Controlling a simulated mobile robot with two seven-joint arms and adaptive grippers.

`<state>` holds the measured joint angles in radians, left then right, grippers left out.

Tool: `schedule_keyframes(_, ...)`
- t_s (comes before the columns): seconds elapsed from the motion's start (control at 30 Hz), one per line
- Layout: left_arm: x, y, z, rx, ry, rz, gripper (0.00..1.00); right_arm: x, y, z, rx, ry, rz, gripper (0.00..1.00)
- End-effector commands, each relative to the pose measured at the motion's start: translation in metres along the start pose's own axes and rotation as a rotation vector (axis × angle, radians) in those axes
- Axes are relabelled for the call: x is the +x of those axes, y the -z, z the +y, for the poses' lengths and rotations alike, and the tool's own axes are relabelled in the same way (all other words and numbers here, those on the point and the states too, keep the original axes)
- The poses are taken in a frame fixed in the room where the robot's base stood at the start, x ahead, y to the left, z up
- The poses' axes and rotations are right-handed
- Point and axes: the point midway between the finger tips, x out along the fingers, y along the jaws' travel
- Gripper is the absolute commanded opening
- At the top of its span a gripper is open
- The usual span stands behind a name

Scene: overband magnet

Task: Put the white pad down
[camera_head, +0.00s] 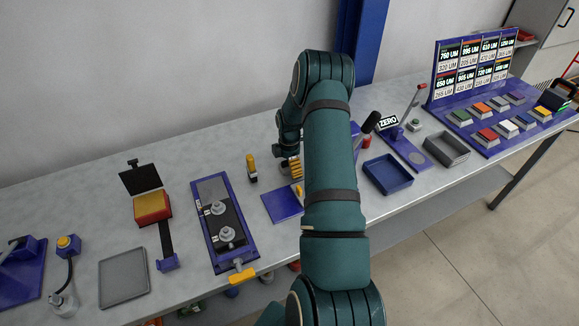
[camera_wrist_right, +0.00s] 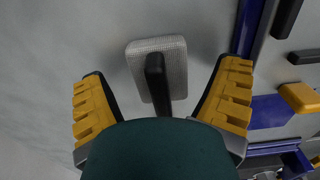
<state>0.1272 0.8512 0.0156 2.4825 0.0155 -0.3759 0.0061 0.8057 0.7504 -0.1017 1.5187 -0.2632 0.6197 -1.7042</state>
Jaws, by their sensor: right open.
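A white textured pad (camera_wrist_right: 178,75) with a black upright handle (camera_wrist_right: 157,80) shows in the right wrist view, lying on the grey bench top. My right gripper (camera_wrist_right: 160,100) is open. Its yellow ridged fingers are spread on either side of the handle, with visible gaps. The dark green part of my arm covers the lower middle of that view. In the head view my right gripper (camera_head: 291,168) is low over the bench, partly behind my arm, and I cannot make out the pad there. My left gripper is not in view.
A blue plate (camera_head: 281,204) lies just in front of my right gripper. A blue fixture (camera_head: 207,192) stands to its left, and a blue tray (camera_head: 374,187) to its right. A blue rack (camera_head: 460,109) with coloured blocks stands at far right. Bare bench lies at the back left.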

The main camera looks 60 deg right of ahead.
Motion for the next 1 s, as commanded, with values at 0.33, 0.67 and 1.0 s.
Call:
schedule_keyframes(0.33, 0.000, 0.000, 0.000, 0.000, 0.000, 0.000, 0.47, 0.000, 0.000, 0.000, 0.001, 0.000, 0.000, 0.39)
schedule_keyframes(0.67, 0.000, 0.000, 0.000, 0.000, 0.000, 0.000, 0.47, -0.001, 0.000, 0.000, 0.000, 0.000, 0.000, 0.11)
schedule_keyframes(1.0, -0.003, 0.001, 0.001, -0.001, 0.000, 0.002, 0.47, -0.048, -0.001, 0.001, 0.002, -0.004, -0.002, 0.11)
